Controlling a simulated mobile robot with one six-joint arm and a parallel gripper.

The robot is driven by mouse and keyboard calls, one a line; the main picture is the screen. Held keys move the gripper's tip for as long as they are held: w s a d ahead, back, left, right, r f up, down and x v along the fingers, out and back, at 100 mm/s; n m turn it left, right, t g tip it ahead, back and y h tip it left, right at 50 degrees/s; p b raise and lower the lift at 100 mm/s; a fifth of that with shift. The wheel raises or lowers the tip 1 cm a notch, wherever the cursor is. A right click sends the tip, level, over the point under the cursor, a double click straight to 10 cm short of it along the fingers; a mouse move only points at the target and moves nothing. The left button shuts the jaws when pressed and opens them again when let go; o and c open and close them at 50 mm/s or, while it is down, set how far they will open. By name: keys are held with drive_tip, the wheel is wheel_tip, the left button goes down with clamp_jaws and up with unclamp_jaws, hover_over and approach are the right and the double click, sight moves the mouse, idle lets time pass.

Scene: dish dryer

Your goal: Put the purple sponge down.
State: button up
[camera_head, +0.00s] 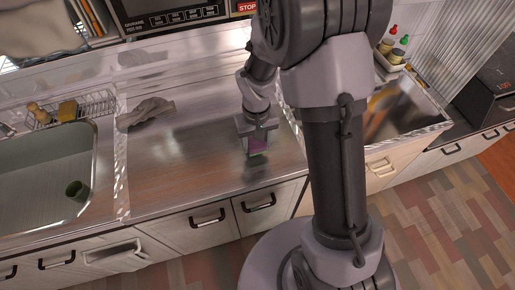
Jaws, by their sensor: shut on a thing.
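My gripper (257,136) points down and is shut on the sponge. The sponge is at or just above the counter top; I cannot tell whether it touches. My arm hides part of the counter to the right.
A grey cloth (146,113) lies on the counter. The counter between cloth and gripper is clear. Bottles (392,42) stand at the back right.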

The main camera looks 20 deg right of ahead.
drive_tip(key=f+b, duration=0.2)
drive_tip(key=f, duration=0.1)
drive_tip(key=shift+w+d+f, duration=0.15)
drive_tip(key=shift+d+f, duration=0.05)
drive_tip(key=shift+f, duration=0.1)
drive_tip(key=shift+f, duration=0.2)
drive_tip(key=o, duration=1.3)
